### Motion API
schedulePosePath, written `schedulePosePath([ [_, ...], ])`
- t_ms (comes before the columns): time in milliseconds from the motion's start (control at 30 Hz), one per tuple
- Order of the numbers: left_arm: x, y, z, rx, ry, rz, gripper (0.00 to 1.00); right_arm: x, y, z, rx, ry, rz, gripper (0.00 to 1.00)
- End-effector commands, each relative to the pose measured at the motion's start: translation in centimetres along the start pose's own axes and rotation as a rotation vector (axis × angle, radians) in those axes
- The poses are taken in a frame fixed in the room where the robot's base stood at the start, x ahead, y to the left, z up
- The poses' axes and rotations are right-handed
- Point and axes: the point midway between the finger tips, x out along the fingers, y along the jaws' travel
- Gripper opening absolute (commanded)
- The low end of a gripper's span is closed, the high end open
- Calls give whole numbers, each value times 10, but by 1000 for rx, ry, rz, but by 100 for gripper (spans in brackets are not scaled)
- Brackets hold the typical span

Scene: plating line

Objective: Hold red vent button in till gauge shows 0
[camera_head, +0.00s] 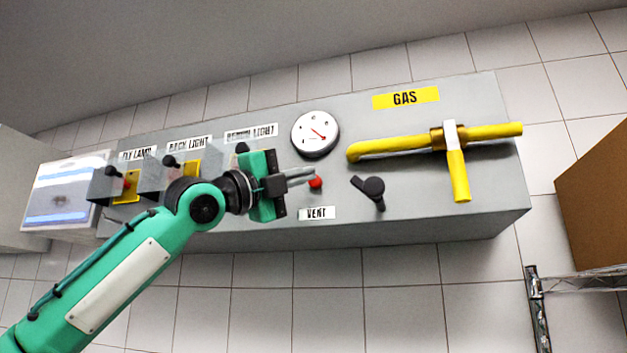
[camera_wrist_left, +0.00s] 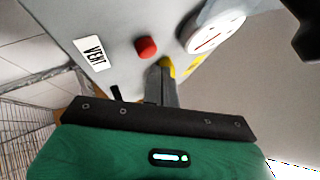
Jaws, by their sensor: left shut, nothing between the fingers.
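The red vent button (camera_head: 316,183) sits on the grey panel (camera_head: 270,221) above a white VENT label (camera_head: 317,213). My left gripper (camera_head: 312,174) is shut and empty, with its fingertips close to the button in the head view. In the left wrist view the button (camera_wrist_left: 146,47) shows beyond and a little left of the finger ends (camera_wrist_left: 162,68), and I cannot tell whether they touch it. The round white gauge (camera_head: 315,133) is above the button; its red needle points toward the lower right, and its numbers are too small to read. My right gripper is not in view.
A black knob (camera_head: 369,190) is right of the button. A yellow gas pipe (camera_head: 395,145) with a valve handle (camera_head: 456,170) is farther right. Switches with clear covers (camera_head: 150,174) are at left. A shelf with a brown box (camera_head: 597,203) stands at the right edge.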

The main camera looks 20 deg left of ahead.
Motion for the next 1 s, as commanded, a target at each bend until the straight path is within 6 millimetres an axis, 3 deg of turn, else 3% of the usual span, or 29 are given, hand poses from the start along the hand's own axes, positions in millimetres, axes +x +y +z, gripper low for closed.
schedulePosePath([
  [1000, 2, 0, 2, -1, 0, 0, 0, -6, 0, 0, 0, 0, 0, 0],
])
